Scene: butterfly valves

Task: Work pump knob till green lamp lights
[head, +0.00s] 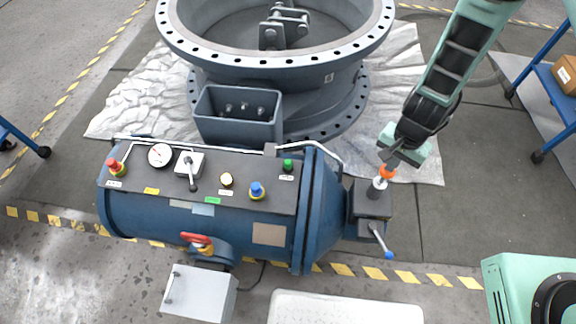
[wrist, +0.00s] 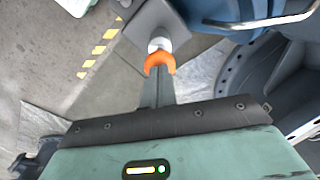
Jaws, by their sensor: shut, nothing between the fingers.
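The blue valve actuator (head: 180,215) lies on its side with a dark control panel (head: 140,180) on top. On the panel are a red knob (head: 114,166), a blue knob (head: 257,190), a pale round cap (head: 226,179) and a small green cap (head: 288,165). The labels are too small to read, and I cannot tell whether the green cap is lit. My gripper (head: 388,163) is shut and empty beside an orange part (head: 386,172) above a white stem on the actuator's right end block. The wrist view also shows this orange part (wrist: 160,62); contact is unclear.
A gauge (head: 160,155) and a lever switch (head: 190,170) stand on the panel. A blue-tipped lever (head: 385,245) and a red handle (head: 197,240) stick out in front. The large flanged valve body (head: 270,65) rises behind. Bare floor (head: 465,225) lies to the right.

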